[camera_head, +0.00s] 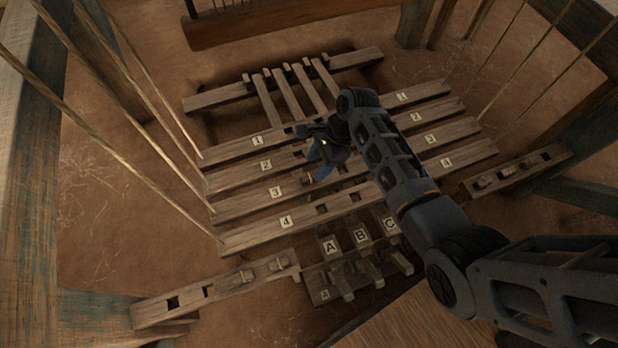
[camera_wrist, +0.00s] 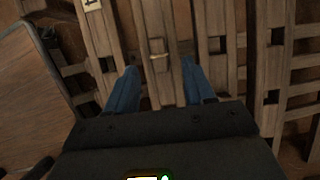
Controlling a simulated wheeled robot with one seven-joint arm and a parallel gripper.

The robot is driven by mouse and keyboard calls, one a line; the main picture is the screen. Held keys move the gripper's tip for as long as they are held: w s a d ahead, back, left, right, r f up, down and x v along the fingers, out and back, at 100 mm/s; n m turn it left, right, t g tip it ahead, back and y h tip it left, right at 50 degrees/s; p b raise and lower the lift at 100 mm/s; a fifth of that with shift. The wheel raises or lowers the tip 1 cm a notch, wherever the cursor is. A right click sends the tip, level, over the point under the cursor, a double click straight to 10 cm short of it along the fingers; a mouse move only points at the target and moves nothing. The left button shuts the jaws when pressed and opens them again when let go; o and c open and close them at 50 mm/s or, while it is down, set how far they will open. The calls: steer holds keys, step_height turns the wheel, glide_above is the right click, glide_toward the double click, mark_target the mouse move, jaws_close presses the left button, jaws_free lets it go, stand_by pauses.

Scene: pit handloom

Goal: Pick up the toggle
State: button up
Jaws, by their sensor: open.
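My gripper (camera_head: 322,160) is open, with its blue fingers pointing down over the middle of the numbered wooden bars. In the wrist view my gripper (camera_wrist: 159,68) has its two fingers apart, on either side of a wooden strip. A small pale crosspiece (camera_wrist: 158,57), which looks like the toggle, lies across that strip. It shows between the fingertips, with clear space on both sides. I cannot tell how far below the fingertips it is.
Several slotted bars labelled 1 to 4 (camera_head: 268,213) lie side by side around my gripper. Short pieces labelled A, B and C (camera_head: 361,236) stand in front. Slotted side rails (camera_head: 215,290) and slanting cords (camera_head: 150,90) flank the bars. Bare earth surrounds them.

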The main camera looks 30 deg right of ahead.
mark_target(310, 176)
steer(key=b+x, duration=0.1)
steer(key=x, duration=0.3)
steer(key=shift+s+f+b, duration=0.1)
steer(key=shift+f+b, duration=0.15)
steer(key=shift+b, duration=0.15)
steer(key=shift+c, duration=0.5)
jaws_close()
